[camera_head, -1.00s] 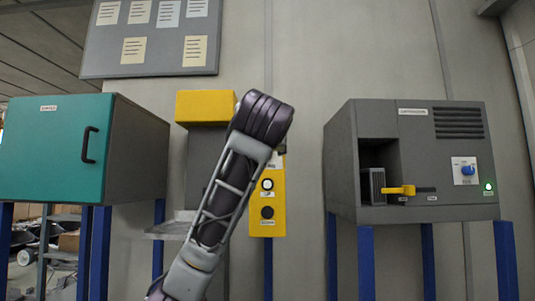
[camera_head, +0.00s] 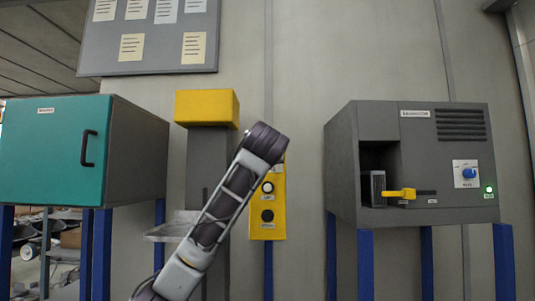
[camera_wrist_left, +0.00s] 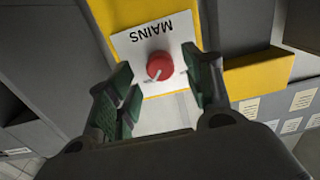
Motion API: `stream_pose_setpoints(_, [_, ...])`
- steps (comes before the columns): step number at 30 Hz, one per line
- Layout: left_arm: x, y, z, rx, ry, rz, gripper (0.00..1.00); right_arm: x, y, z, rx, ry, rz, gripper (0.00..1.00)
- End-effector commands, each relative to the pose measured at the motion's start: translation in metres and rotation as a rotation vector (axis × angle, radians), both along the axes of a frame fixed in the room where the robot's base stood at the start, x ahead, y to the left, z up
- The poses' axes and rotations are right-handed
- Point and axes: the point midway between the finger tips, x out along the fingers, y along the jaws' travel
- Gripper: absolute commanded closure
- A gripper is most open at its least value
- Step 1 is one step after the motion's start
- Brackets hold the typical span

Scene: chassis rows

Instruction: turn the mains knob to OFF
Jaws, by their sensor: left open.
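The mains knob (camera_wrist_left: 160,66) is red and round. It sits on a white plate (camera_wrist_left: 128,42) marked MAINS, which appears upside down on a yellow panel in the left wrist view. A pale mark shows at the knob's lower edge; no ON or OFF lettering is readable. My left gripper (camera_wrist_left: 158,72) is open, its green-padded fingers on either side of the knob in the picture. I cannot tell whether they touch it. In the head view my left arm stands in front of the wall, and neither the gripper nor the red knob shows. My right gripper is not in view.
A yellow panel (camera_head: 279,205) with a white and a black button stands beside my arm. A yellow block (camera_head: 207,107) tops a grey column. A teal-doored cabinet (camera_head: 50,150) is left; a grey machine (camera_head: 440,150) with a blue knob and yellow handle is right.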

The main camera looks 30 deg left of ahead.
Motion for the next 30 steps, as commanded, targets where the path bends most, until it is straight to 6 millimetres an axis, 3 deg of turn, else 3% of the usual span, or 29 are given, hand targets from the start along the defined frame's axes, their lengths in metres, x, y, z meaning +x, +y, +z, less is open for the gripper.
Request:
stream_pose_setpoints(9, [0.021,0.013,0.001,0.000,0.002,0.001,0.49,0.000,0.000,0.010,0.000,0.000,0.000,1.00])
stream_pose_setpoints(20, [0.023,0.014,0.000,-0.001,0.001,0.001,0.49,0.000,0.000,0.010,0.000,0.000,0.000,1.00])
stream_pose_setpoints(30, [0.023,0.014,0.000,0.000,0.000,0.001,0.90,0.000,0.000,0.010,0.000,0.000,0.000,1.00])
